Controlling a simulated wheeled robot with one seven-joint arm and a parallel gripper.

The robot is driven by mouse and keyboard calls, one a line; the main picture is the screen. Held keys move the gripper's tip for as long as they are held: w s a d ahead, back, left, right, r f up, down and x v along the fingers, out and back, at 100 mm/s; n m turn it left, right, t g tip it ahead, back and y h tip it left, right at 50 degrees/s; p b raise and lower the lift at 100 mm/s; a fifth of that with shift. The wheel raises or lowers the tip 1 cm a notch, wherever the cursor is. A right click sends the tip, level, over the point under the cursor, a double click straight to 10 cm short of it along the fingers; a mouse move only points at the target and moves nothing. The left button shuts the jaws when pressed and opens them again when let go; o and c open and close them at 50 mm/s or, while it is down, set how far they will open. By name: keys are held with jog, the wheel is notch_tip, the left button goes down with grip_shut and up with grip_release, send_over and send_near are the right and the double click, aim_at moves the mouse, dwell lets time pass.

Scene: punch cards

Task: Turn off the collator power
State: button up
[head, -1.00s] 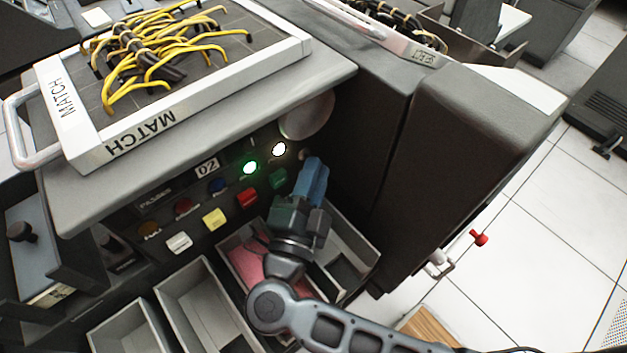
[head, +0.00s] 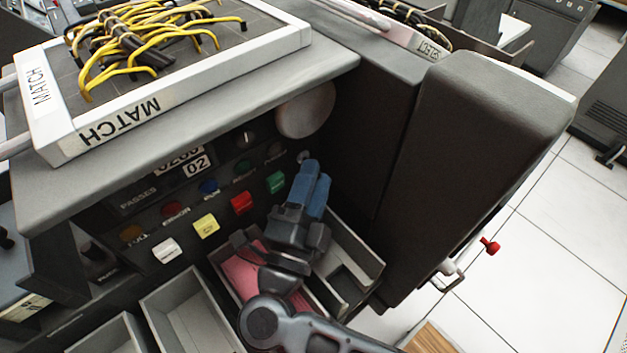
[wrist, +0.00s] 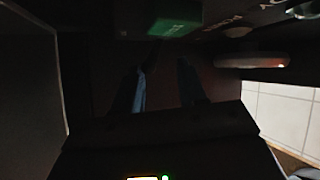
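The collator's control panel (head: 150,215) sits under the overhanging top. It has a green button (head: 276,182), a red button (head: 242,202), a yellow button (head: 206,226) and a white button (head: 168,250). The small lamps above them look dark. A small pale knob (head: 303,157) shows at the panel's right end; I cannot read a label on it. My gripper (head: 314,166), with blue fingers, is just below this knob and right of the green button. In the dark wrist view, my gripper (wrist: 165,82) has its fingers apart with nothing seen between them. The green button (wrist: 175,18) shows above.
Grey card bins (head: 190,305) line up below the panel, one holding pink cards (head: 245,280). A tall dark cabinet side (head: 460,150) stands close to the right of my gripper. A red-tipped handle (head: 490,246) sticks out beyond it.

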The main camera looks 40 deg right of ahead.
jog(key=shift+r, duration=0.1)
dwell(0.5)
jog(key=s+a+r+n+y+p, duration=0.2)
jog(key=s+a+n+y+p, duration=0.1)
jog(key=s+a+n+p, duration=0.25)
jog(key=s+d+r+n+t+y+p, duration=0.4)
jog(key=s+d+r+n+t+y, duration=0.2)
jog(key=s+r+n+t, duration=0.35)
jog(key=s+r+n+g+y+p, duration=0.1)
jog(key=s+r+n+g+y, duration=0.1)
jog(key=s+n+g+y, duration=0.3)
jog(key=s+n+y, duration=0.4)
jog(key=s+n, duration=0.1)
jog(key=shift+s+a+n+g+p, duration=0.25)
jog(key=shift+s+n+g+p, duration=0.05)
jog(key=shift+s+g, duration=0.1)
dwell(0.8)
